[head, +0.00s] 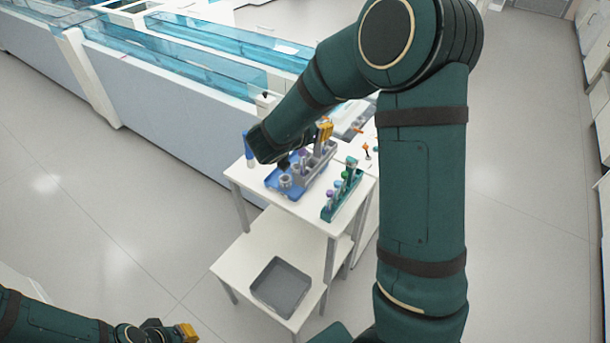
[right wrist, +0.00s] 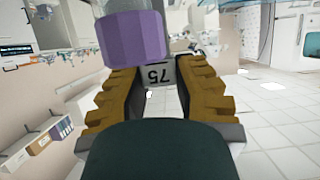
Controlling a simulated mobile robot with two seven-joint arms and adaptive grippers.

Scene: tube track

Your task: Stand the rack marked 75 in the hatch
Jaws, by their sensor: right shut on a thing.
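My right gripper (head: 325,130) reaches over the small white table with its yellow fingers shut on a grey rack (head: 318,163). In the right wrist view the fingers (right wrist: 158,90) close on both sides of a pale face of the rack marked 75 (right wrist: 158,74). A purple-capped tube (right wrist: 133,38) stands in front of that mark. The rack is over or on a blue tray (head: 283,189); I cannot tell whether it touches. My left gripper (head: 180,332) is at the bottom left, far from the table, its opening unclear. I cannot make out the hatch.
A green rack (head: 346,196) with several tubes stands at the table's right edge. A blue tube-like thing (head: 249,152) is at the left corner. A grey bin (head: 281,287) sits on the lower shelf. The clear-covered tube track (head: 190,62) runs behind. The floor at left is free.

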